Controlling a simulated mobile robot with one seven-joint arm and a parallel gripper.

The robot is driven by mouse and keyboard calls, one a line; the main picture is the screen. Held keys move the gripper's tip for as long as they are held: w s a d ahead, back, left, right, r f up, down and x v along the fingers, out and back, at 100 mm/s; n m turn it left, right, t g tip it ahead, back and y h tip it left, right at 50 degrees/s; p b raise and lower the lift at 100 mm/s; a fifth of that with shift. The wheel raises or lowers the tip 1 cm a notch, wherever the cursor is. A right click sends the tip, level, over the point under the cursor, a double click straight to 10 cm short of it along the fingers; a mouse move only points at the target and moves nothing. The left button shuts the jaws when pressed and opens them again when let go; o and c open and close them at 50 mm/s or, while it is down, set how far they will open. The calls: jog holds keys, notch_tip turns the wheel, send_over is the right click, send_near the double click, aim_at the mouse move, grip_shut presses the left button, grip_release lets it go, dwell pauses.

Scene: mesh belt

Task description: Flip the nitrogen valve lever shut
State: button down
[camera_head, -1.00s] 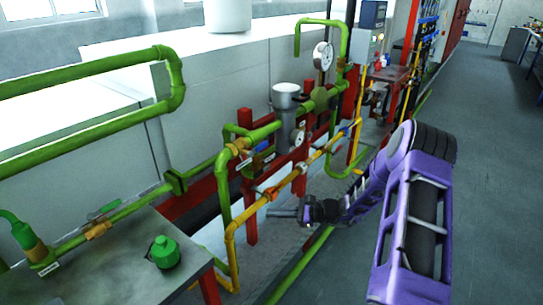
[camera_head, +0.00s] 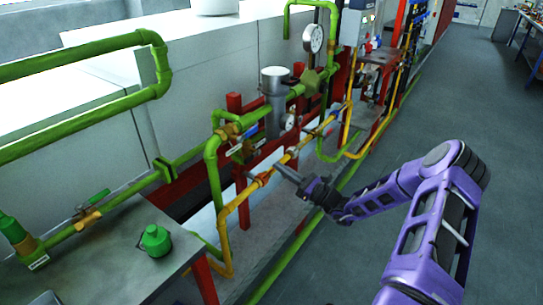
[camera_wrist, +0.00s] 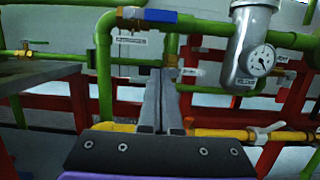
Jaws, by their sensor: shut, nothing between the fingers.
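The labels are too small to read, so I cannot tell which valve is the nitrogen one. A valve with a blue lever (camera_wrist: 147,15) sits on the green pipe, upper left in the wrist view; it also shows in the head view (camera_head: 240,151). Orange valves sit on the yellow pipe (camera_head: 242,198); one has a pale lever (camera_wrist: 270,128), right of my fingers in the wrist view. A green lever (camera_head: 95,198) is on the pipe over the table. My gripper (camera_wrist: 160,76) is shut and empty, pointing at the pipes by the yellow pipe, part of which it hides.
A grey cylinder with a gauge (camera_wrist: 260,60) hangs right of my fingers. Red frame posts (camera_head: 237,120) stand behind the pipes. A metal table (camera_head: 130,255) with a green knob (camera_head: 155,240) is at the lower left.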

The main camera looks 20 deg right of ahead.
jog(key=x, duration=0.9)
jog(key=shift+s, duration=0.1)
notch_tip(320, 180, up, 4)
jog(key=shift+p, duration=0.35)
jog(key=shift+w+d+r+n+g+y, duration=0.15)
jog(key=shift+r+n, duration=0.1)
jog(key=shift+n, duration=0.35)
jog(key=shift+w+r+n+g+y, duration=0.15)
jog(key=shift+r+n, duration=0.1)
jog(key=shift+n, duration=0.35)
jog(key=shift+w+d+r+n+g+y+b, duration=0.1)
jog(key=shift+r+n+g+y+b, duration=0.2)
jog(key=shift+n, duration=0.4)
jog(key=shift+d+r+n+g+y+b, duration=0.1)
jog(key=shift+r+n+b, duration=0.25)
jog(key=shift+n, duration=0.35)
notch_tip(320, 180, up, 6)
jog(key=n+g+b, duration=0.3)
jog(key=n+b, duration=0.3)
jog(key=n, duration=0.6)
send_over(255, 132)
jog(key=s, duration=0.3)
jog(key=shift+a+r+m+y, duration=0.1)
jog(key=shift+a+m+y, duration=0.2)
jog(key=shift+a, duration=0.05)
